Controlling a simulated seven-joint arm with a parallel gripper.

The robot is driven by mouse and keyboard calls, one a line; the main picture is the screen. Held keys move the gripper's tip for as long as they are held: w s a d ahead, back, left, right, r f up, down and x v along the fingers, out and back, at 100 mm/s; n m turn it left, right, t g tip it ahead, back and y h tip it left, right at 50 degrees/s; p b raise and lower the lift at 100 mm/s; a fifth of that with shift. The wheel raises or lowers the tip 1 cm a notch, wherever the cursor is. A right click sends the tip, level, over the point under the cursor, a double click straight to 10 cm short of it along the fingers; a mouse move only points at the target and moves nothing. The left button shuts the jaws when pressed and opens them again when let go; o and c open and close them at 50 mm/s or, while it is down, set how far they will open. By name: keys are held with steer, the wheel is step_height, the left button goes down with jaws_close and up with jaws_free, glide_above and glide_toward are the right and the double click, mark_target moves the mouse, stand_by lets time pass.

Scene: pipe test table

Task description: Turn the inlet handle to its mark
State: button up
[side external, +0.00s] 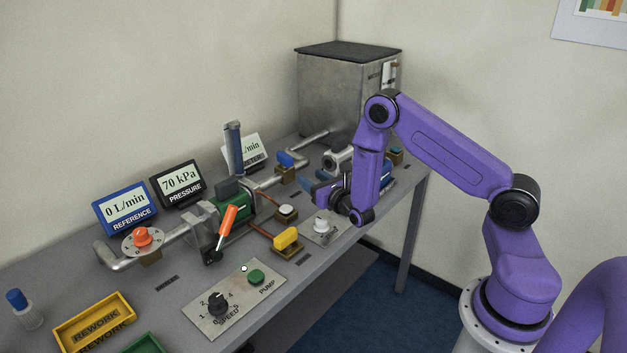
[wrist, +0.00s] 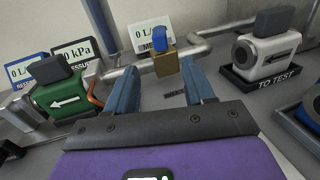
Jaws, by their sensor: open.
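No label that I can read says which handle is the inlet. My gripper (side external: 312,190) is open and empty above the table's right half, well right of the orange handle. Its two blue fingers (wrist: 158,84) stand apart, touching nothing visible.
A grey test part (wrist: 268,47) sits in a dark "TO TEST" tray. The reference display (side external: 124,206) reads 0 L/min; the pressure display (side external: 177,184) reads 70 kPa.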

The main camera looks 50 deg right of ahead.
steer(key=d+r+m+g+h, duration=0.7)
steer(key=d+m+g+h, duration=0.2)
steer(key=d+m+h, duration=0.4)
steer(key=m+g+y, duration=0.4)
steer(key=m+y, duration=1.2)
steer(key=m, duration=0.7)
glide_toward(284, 155)
steer(key=x, duration=0.9)
steer(key=shift+d+f, duration=0.1)
steer(key=shift+c, duration=0.3)
